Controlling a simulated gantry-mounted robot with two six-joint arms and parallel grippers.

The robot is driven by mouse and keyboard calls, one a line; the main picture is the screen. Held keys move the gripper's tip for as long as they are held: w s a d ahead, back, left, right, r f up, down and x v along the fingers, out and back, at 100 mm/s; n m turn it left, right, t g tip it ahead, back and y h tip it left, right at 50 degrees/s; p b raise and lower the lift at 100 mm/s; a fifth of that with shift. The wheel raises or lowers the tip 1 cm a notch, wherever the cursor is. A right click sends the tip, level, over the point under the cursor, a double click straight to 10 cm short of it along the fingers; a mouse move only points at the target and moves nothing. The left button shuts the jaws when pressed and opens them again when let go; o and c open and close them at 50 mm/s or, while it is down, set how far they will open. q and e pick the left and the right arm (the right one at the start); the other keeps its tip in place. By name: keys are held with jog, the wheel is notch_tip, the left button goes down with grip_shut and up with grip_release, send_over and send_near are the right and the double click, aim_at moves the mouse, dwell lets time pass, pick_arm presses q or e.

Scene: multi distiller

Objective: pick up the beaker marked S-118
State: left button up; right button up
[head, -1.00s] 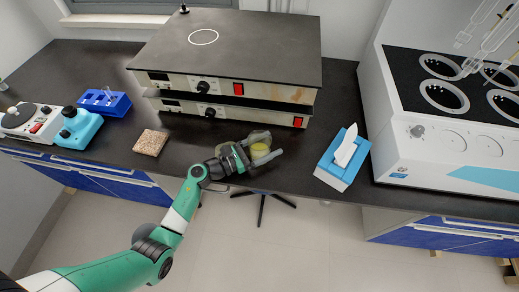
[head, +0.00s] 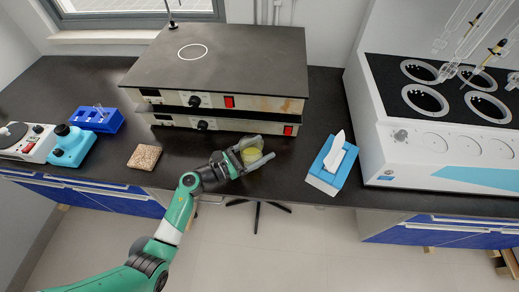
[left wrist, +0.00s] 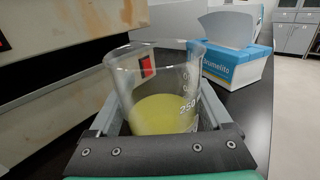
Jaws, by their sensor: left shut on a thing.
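A clear glass beaker (head: 251,156) with yellow liquid stands between the fingers of my left gripper (head: 256,153), near the front edge of the black bench. In the left wrist view the beaker (left wrist: 160,95) shows white graduation marks, including 250. No S-118 label is readable. My left gripper (left wrist: 158,125) is shut on the beaker, one finger along each side. I cannot tell whether the beaker's base touches the bench. My right gripper is not in view.
Stacked hot plates (head: 220,70) stand just behind the beaker. A blue tissue box (head: 332,165) is to its right, and a white water bath (head: 440,140) farther right. A cork pad (head: 145,157), a blue tube rack (head: 97,119) and a blue device (head: 72,147) are at left.

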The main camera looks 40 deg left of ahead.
pick_arm(q)
jog(key=s+d+r+p, duration=0.8)
jog(key=s+r, duration=0.1)
jog(key=s, duration=0.2)
jog(key=shift+r, duration=0.35)
jog(key=shift+d, duration=0.1)
